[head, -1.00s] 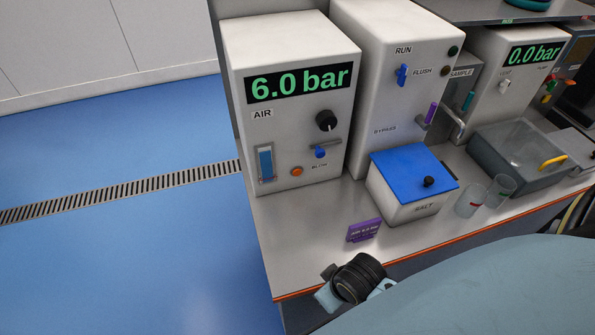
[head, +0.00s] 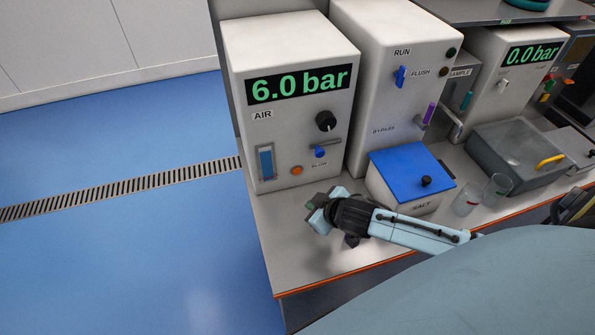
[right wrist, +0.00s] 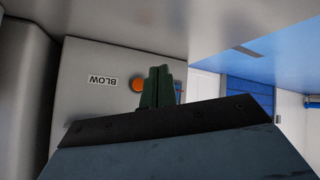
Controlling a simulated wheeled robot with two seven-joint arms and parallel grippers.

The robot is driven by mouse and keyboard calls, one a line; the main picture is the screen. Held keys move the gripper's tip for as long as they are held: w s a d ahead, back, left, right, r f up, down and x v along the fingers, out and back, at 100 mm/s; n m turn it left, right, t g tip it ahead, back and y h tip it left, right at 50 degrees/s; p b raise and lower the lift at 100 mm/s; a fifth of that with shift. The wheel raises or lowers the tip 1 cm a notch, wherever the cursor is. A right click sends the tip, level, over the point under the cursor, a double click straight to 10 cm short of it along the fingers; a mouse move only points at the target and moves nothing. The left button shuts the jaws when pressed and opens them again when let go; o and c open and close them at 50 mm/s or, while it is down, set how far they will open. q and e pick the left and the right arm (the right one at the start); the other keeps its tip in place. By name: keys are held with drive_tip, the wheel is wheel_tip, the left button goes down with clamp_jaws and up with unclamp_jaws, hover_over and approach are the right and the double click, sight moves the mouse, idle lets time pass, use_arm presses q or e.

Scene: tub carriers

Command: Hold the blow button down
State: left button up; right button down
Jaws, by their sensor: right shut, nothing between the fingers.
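The air unit (head: 240,110) is a pale box with a 6.0 bar display. Its orange blow button (head: 297,170) sits low on the front face, left of the BLOW label (head: 319,164). My right gripper (head: 318,201) is shut and empty, over the bench in front of the air unit, below the button in the picture. In the right wrist view, the shut dark green fingers (right wrist: 158,86) point toward the face and partly overlap the orange button (right wrist: 138,86). I cannot see contact; a gap shows in the head view. My left gripper is not in view.
A black knob (head: 325,121) and blue lever (head: 320,152) are near the button. The blue-lidded salt box (head: 405,207) stands right of my gripper, with two clear cups (head: 467,199) beyond. The bench's orange front edge (head: 350,272) runs below my right arm.

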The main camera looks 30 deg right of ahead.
sight(297, 171)
idle(0.3)
drive_tip(key=w+b, duration=0.1)
drive_tip(key=w, duration=0.1)
drive_tip(key=w+d+b, duration=0.1)
drive_tip(key=w, duration=0.1)
drive_tip(key=w+b, duration=0.1)
drive_tip(key=w, duration=0.2)
drive_tip(key=shift+d+b, duration=0.3)
drive_tip(key=shift+b, duration=0.1)
drive_tip(key=shift+w+d, duration=0.15)
drive_tip(key=shift+w, duration=0.6)
idle(1.1)
drive_tip(key=shift+w+d, duration=0.1)
drive_tip(key=shift+w, duration=0.3)
